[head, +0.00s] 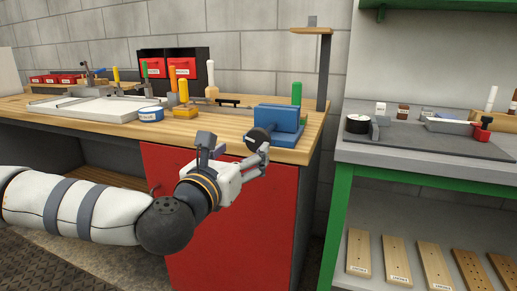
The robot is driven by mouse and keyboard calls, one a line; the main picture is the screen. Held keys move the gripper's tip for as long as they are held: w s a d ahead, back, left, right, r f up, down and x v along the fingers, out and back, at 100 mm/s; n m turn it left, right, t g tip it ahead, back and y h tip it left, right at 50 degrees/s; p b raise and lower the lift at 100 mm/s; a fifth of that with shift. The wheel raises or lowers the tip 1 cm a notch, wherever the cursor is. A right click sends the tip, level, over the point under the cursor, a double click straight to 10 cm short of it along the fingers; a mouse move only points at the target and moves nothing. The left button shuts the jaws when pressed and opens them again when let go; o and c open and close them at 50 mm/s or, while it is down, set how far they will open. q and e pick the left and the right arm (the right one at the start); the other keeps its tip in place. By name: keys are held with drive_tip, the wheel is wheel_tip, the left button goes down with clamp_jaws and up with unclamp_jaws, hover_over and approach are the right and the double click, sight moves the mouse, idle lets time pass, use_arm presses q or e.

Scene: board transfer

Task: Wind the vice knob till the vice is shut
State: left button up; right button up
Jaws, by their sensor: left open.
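The blue vice (278,121) stands near the right front corner of the wooden workbench. Its round dark knob (258,138) faces the front left. My left gripper (236,150) is in front of the bench edge, just below and left of the knob. Its fingers are open and spread, one toward the upper left and one close to the knob. I cannot tell if the right-hand finger touches the knob. The gap between the vice jaws is too small to judge from here. My right gripper is not in view.
A red cabinet front (225,220) is below. A green-framed bench (340,190) stands right, across a gap.

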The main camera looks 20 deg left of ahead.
sight(256, 139)
use_arm(q)
drive_tip(key=w, duration=0.9)
drive_tip(key=shift+w+d, duration=0.25)
drive_tip(key=shift+w, duration=0.05)
drive_tip(key=shift+c, duration=0.6)
drive_tip(key=c, duration=1)
